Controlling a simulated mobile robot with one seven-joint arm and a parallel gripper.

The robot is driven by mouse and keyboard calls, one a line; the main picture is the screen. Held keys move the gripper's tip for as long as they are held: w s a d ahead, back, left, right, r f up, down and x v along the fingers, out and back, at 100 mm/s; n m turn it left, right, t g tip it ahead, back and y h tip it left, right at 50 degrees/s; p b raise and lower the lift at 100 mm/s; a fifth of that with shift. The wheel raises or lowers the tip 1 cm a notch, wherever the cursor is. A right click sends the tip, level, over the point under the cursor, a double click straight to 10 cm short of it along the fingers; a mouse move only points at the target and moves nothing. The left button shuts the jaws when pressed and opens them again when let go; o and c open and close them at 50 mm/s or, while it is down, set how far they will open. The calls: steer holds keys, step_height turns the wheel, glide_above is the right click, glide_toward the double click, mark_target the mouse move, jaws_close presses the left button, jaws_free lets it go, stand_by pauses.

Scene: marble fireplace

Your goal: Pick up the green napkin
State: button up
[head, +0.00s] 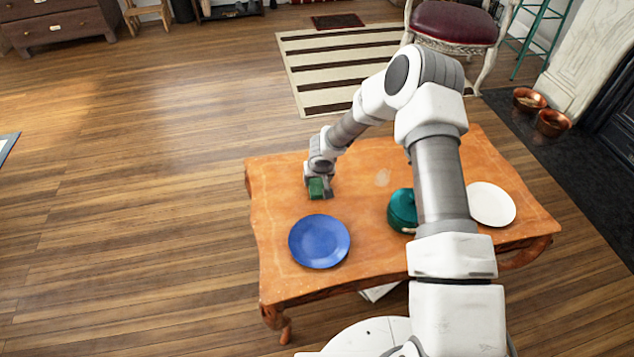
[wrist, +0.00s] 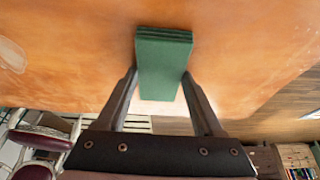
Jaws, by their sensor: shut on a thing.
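The green napkin (head: 316,188) is a small folded dark green block at the far left part of the wooden table. In the wrist view the napkin (wrist: 160,68) shows its stacked folded layers and sits between the two fingers. My gripper (head: 318,190) reaches down over it, and in the wrist view my gripper (wrist: 159,82) is shut on the napkin with a finger at each side. I cannot tell whether the napkin touches the tabletop or is slightly above it.
The wooden table (head: 285,180) also holds a blue plate (head: 319,241) nearer the front, a teal pot (head: 401,209) partly behind my arm, and a white plate (head: 491,204) at right. Between the napkin and the pot the tabletop is clear. A red-seated chair (head: 455,22) stands behind.

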mark_target(318, 183)
steer(key=shift+r, duration=0.15)
step_height(318, 183, up, 5)
steer(key=shift+f+p, duration=0.2)
steer(key=shift+p, duration=0.8)
steer(key=d+r+p, duration=0.3)
steer(key=d+r, duration=0.3)
steer(key=d, duration=0.5)
steer(key=shift+s+d, duration=0.3)
steer(key=shift+s, duration=0.15)
steer(key=shift+d, duration=0.1)
